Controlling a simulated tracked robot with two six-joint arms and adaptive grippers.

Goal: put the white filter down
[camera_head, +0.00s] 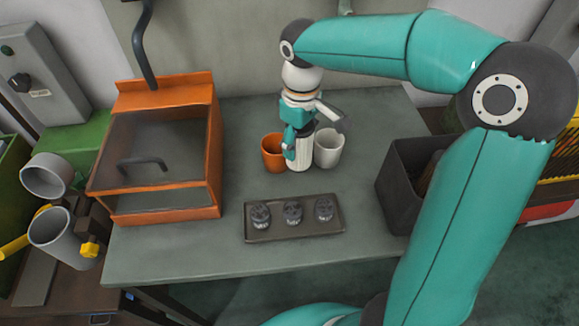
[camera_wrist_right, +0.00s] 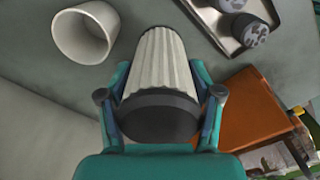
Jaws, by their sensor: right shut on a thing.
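My right gripper (camera_head: 298,148) is shut on the white filter (camera_head: 300,158), a pleated white cylinder. It hangs upright at the back middle of the table, between an orange cup and a white cup. In the right wrist view the filter (camera_wrist_right: 158,65) sits between the two fingers (camera_wrist_right: 160,105), with its dark cap towards me. I cannot tell whether its lower end touches the table (camera_head: 180,250). My left gripper is not in view.
The orange cup (camera_head: 271,152) and white cup (camera_head: 329,147) stand close on either side of the filter. A dark tray (camera_head: 290,232) with three dark round parts lies in front. An orange cabinet (camera_head: 160,206) stands left, a dark bin (camera_head: 398,190) right. Table is bare between cups and tray.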

